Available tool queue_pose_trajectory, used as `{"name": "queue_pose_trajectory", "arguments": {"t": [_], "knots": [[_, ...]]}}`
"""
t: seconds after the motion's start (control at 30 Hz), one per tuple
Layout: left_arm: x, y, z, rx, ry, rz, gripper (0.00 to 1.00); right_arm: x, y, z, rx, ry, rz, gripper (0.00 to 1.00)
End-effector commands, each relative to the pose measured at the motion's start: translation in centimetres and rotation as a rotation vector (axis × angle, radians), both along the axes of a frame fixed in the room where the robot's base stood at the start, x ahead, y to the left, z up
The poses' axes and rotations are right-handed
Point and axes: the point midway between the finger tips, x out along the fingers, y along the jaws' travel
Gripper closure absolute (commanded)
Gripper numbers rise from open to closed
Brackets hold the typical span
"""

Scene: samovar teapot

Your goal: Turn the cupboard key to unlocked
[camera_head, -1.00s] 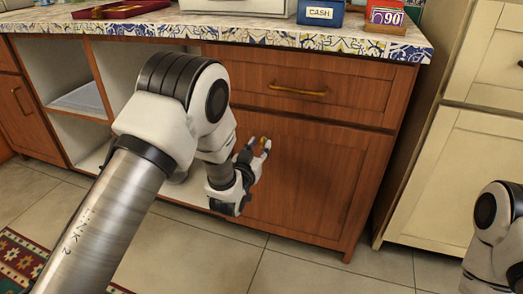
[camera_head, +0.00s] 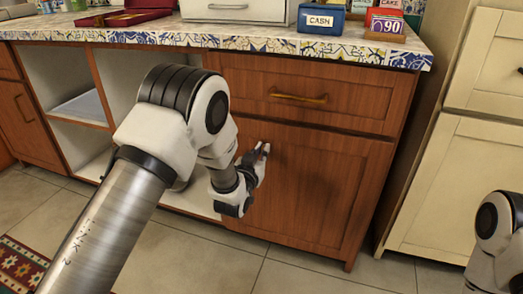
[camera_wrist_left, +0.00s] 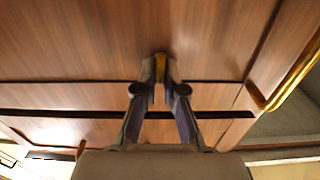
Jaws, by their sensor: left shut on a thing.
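The cupboard door (camera_head: 320,185) is a reddish-brown wooden panel below a drawer, and it stands closed. My left gripper (camera_head: 263,152) is at the door's upper left part, with its fingertips close to the wood. In the left wrist view my left gripper (camera_wrist_left: 160,75) is shut on a small brass piece, the key (camera_wrist_left: 160,65), against the door. Most of the key is hidden between the fingers, and its angle cannot be told. My right gripper is out of view.
A brass drawer handle (camera_head: 298,98) is above the door. Open shelves (camera_head: 75,110) are to the left, partly behind my left arm. A cream cabinet (camera_head: 450,190) stands to the right. The counter (camera_head: 250,37) holds a blue cash box (camera_head: 320,18). The tiled floor in front is clear.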

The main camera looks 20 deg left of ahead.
Motion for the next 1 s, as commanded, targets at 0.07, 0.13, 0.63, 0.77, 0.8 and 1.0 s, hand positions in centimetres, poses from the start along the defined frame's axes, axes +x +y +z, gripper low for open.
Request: {"name": "queue_pose_trajectory", "arguments": {"t": [0.07,0.13,0.63,0.77,0.8,1.0], "knots": [[0.0,0.0,0.2,0.027,-0.003,0.001,1.00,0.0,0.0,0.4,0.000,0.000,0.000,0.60],[0.1,0.0,0.3,0.062,-0.004,0.000,1.00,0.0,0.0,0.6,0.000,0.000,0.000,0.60],[0.1,-0.3,0.3,0.481,-0.019,0.000,1.00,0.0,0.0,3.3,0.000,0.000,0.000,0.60],[0.1,-0.4,0.3,0.604,-0.026,0.001,1.00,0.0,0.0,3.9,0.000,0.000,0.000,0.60],[0.1,-0.4,0.3,0.642,-0.027,0.001,1.00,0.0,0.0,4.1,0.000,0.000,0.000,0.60],[0.1,-0.5,0.2,0.832,-0.034,0.001,1.00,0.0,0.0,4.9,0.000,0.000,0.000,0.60]]}}
